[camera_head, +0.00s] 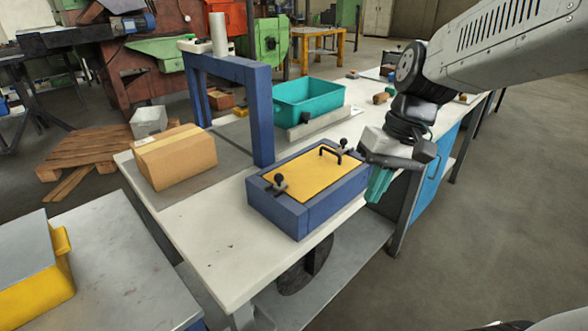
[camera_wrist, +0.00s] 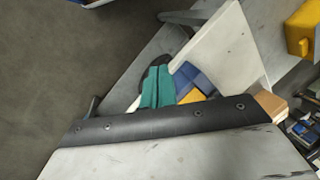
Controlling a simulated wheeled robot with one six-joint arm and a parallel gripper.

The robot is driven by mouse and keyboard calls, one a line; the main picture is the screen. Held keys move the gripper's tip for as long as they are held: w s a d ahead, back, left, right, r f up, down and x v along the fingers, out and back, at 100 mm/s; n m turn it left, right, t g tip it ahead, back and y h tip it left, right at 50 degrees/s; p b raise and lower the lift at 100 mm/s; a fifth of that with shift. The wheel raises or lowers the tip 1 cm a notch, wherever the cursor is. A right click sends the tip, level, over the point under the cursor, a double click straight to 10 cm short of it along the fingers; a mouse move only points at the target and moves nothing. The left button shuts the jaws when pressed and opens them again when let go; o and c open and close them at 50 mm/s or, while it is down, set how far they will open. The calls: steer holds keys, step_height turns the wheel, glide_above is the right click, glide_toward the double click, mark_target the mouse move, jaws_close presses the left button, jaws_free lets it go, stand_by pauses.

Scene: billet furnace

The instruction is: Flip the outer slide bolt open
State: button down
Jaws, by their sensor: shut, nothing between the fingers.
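A blue box (camera_head: 304,219) with a yellow lid (camera_head: 312,174) sits on the white workbench. The lid has a black bar handle (camera_head: 331,152). A dark bolt knob (camera_head: 279,181) is on the box's near left rim and a second one (camera_head: 343,143) on its far right rim; I cannot tell whether either bolt is slid open. My gripper (camera_head: 378,186), with teal fingers, is shut and empty to the right of the box, apart from both knobs. The wrist view shows the fingers (camera_wrist: 156,88) beside part of the blue box (camera_wrist: 188,75); the knobs are not visible there.
A blue frame (camera_head: 262,115) stands behind the box. A cardboard box (camera_head: 174,160) and a teal bin (camera_head: 308,98) are also on the workbench (camera_head: 205,230). A yellow container (camera_head: 35,285) is on a lower left table. The floor at right is clear.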

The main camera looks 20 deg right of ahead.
mark_target(280, 181)
steer(key=w+r+n+t+y, duration=0.1)
steer(key=w+n+t+y, duration=0.2)
steer(key=w, duration=1.4)
steer(key=shift+w+a+n+t, duration=0.3)
steer(key=shift+n+t, duration=0.1)
steer(key=shift+n, duration=0.2)
steer(key=x, duration=0.9)
steer(key=shift+a+f, duration=0.25)
steer(key=shift+a, duration=0.1)
steer(key=a, duration=0.2)
steer(key=shift+s+a, duration=0.25)
steer(key=shift+s+a+f, duration=0.1)
steer(key=shift+s+a, duration=0.05)
steer(key=shift+a, duration=0.6)
